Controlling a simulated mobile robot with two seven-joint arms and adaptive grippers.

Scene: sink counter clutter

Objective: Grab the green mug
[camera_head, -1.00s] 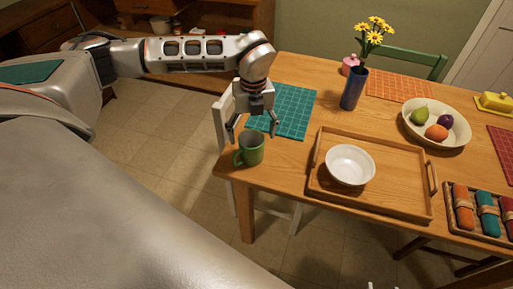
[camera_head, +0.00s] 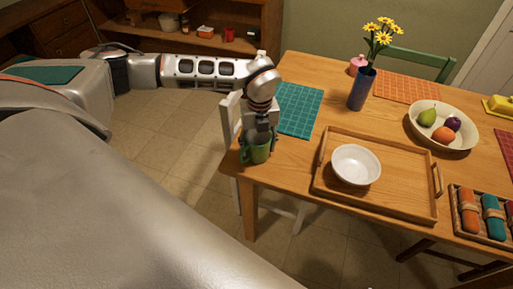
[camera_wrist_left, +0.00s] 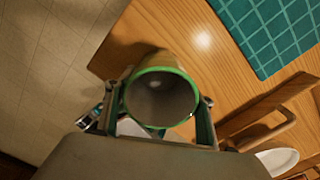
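The green mug (camera_head: 259,153) stands upright near the left corner of the wooden table. In the left wrist view I look down into the mug (camera_wrist_left: 160,98), which is empty, with its green rim facing me. My left gripper (camera_head: 258,145) is lowered over it from above. In the left wrist view my left gripper (camera_wrist_left: 158,110) has one finger on each side of the mug, very close to its wall. The fingers look spread, and firm contact on both sides cannot be seen. My right gripper is not in view.
A wooden tray (camera_head: 405,203) with a white bowl (camera_head: 356,166) lies to the right. A teal placemat (camera_head: 300,108) lies behind the mug. A blue vase (camera_head: 361,91) with yellow flowers and a fruit bowl (camera_head: 465,141) stand farther off. A white chair (camera_head: 230,118) is at the left edge.

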